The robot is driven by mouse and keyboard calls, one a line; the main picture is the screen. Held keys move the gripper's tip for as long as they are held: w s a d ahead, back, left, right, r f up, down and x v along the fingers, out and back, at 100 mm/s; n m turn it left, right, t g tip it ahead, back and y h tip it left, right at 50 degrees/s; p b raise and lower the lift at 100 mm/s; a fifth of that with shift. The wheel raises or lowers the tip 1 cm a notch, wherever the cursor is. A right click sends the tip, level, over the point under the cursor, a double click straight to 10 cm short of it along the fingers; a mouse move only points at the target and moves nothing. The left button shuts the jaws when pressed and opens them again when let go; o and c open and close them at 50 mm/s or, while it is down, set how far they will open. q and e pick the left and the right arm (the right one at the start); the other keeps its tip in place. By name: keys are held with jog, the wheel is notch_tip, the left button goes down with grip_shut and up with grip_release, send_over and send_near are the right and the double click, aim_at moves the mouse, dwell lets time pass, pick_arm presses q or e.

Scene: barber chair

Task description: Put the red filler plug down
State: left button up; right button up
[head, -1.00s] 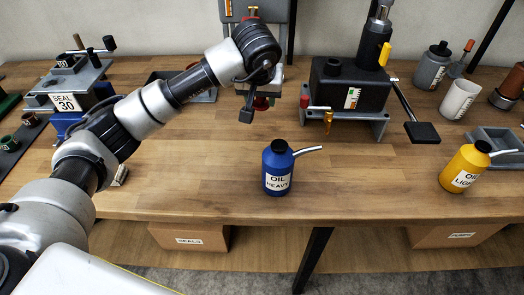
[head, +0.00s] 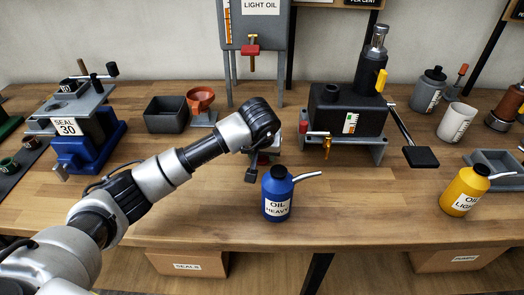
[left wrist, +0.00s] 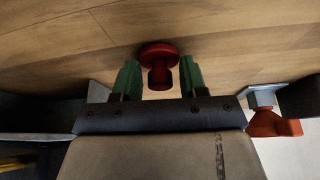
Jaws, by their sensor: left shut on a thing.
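The red filler plug (left wrist: 158,65) shows in the left wrist view between the green finger pads of my left gripper (left wrist: 160,78), with its wide round head away from the palm and wood behind it. My left gripper is shut on it. In the head view the left gripper (head: 262,165) is over the middle of the bench, just behind the blue heavy oil can (head: 277,193). The plug is mostly hidden there by the gripper. I cannot tell whether the plug touches the wood. My right gripper is not in view.
A black pump unit (head: 345,118) with a long lever stands to the right. An orange funnel (head: 201,97) on a stand and a dark open box (head: 166,114) stand behind left. A yellow oil can (head: 464,190) is at the right. Bare wood lies left of the blue can.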

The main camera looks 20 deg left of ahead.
pick_arm(q)
jog(key=shift+f, duration=0.1)
jog(key=o, duration=0.8)
jog(key=shift+o, duration=0.5)
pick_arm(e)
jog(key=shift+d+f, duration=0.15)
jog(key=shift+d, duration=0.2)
pick_arm(q)
jog(key=shift+s+r, duration=0.1)
jog(key=shift+r, duration=0.25)
jog(key=v, duration=1.1)
jog(key=shift+r+b, duration=0.3)
jog(key=shift+b, duration=0.05)
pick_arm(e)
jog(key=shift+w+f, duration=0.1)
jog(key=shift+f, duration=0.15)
pick_arm(q)
jog(key=shift+d, duration=0.1)
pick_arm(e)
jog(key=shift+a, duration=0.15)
